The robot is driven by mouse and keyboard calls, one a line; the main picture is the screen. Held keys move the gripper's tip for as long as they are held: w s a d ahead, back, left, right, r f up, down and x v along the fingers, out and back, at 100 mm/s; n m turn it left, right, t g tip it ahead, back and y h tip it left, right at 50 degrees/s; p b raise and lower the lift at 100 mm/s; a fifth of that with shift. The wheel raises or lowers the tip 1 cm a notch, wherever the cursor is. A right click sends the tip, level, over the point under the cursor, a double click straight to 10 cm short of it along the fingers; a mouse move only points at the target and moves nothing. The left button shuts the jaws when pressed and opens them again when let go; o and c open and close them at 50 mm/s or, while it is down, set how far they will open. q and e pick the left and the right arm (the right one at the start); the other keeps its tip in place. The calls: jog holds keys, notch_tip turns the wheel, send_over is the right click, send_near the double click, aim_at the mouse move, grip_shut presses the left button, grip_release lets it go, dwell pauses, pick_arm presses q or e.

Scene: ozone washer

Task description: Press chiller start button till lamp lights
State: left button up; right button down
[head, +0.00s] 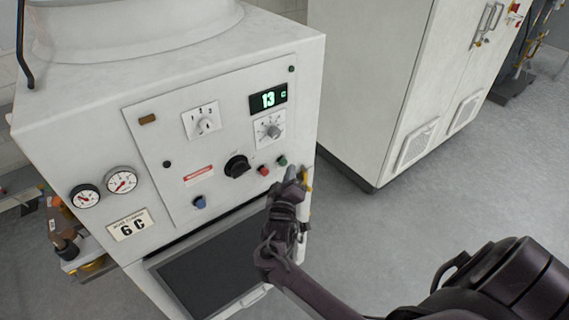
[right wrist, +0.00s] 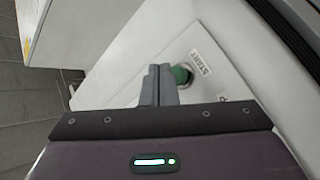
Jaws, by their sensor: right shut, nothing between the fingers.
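The chiller (head: 75,110) is a white cabinet with a sloped control panel. The green start button (head: 282,160) sits at the panel's lower right, beside a red button (head: 263,171). In the right wrist view the green button (right wrist: 181,74) shows next to a START label (right wrist: 201,62). My right gripper (head: 292,174) is shut and empty, with its fingertips just below and right of the green button in the head view. In the right wrist view its fingertips (right wrist: 159,70) are beside the button and partly cover it; I cannot tell whether they touch it. My left gripper is out of view.
The panel also carries a black knob (head: 237,167), a blue button (head: 200,202), two selector dials and a green display (head: 268,97) reading 13 C. Two gauges are at left. A tall white cabinet (head: 375,80) stands behind right. The floor (head: 400,225) between is clear.

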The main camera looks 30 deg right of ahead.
dwell(0.7)
jog(key=shift+w, duration=0.45)
jog(key=shift+w+b, duration=0.35)
jog(key=shift+w, duration=0.05)
dwell(0.4)
jog(key=shift+s, duration=0.15)
dwell(0.3)
jog(key=shift+s+p, duration=0.65)
jog(key=shift+s, duration=0.05)
jog(key=s+p, duration=0.3)
jog(key=s, duration=0.2)
jog(key=shift+d, duration=0.15)
